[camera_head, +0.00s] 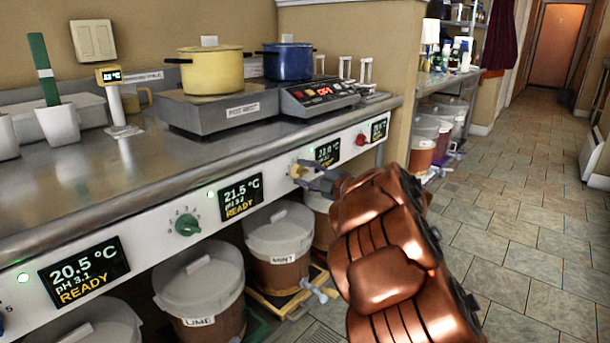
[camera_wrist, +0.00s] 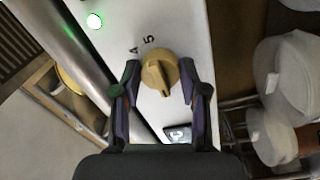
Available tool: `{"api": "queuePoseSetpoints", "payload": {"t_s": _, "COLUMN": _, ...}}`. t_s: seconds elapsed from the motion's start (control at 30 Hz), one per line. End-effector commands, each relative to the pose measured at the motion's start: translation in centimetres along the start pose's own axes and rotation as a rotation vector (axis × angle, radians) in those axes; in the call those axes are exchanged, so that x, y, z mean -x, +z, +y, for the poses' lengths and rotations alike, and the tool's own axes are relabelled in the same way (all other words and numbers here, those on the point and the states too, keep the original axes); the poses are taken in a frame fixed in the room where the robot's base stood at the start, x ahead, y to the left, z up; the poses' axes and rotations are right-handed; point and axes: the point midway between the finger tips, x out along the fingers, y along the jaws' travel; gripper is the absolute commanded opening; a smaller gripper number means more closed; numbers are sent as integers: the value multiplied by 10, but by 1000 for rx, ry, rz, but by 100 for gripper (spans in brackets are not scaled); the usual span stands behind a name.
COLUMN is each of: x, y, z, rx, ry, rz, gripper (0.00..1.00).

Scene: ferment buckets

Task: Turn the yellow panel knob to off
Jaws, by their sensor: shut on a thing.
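The yellow panel knob (camera_head: 296,171) sits on the white front panel (camera_head: 150,222) below the steel counter. In the wrist view the knob (camera_wrist: 158,73) fills the space between my two fingers, its raised ridge slightly slanted. The numerals 4 and 5 show on the panel above it; other marks near it are hidden or too small to read. My gripper (camera_wrist: 160,67) is shut on the knob, one dark finger on each side. In the head view my gripper (camera_head: 306,176) reaches the panel from the right, and my copper-coloured arm covers the area to its right.
A green knob (camera_head: 188,225) and a red knob (camera_head: 361,140) are on the same panel, beside small displays. Lidded buckets (camera_head: 200,278) stand below. A yellow pot (camera_head: 211,72) and a blue pot (camera_head: 288,61) are on the counter. Tiled floor is clear at the right.

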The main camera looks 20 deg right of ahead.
Motion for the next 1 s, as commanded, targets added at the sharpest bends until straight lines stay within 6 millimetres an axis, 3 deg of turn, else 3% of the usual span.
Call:
{"api": "queuePoseSetpoints", "payload": {"t_s": 0.07, "x": -1, "y": -1, "z": -1, "rx": 1, "ry": -2, "rz": 3, "gripper": 8}}
{"api": "queuePoseSetpoints", "payload": {"t_s": 0.1, "x": -1, "y": -1, "z": -1, "rx": 1, "ry": -2, "rz": 3, "gripper": 45}}
{"api": "queuePoseSetpoints", "payload": {"t_s": 0.33, "x": 0, "y": 0, "z": 0, "rx": 0, "ry": -1, "rz": 1, "gripper": 68}}
{"api": "queuePoseSetpoints", "payload": {"t_s": 0.73, "x": 6, "y": 0, "z": 0, "rx": 0, "ry": 0, "rz": -1, "gripper": 68}}
{"api": "queuePoseSetpoints", "payload": {"t_s": 1.0, "x": 50, "y": 1, "z": 0, "rx": -2, "ry": 1, "rz": -4, "gripper": 68}}
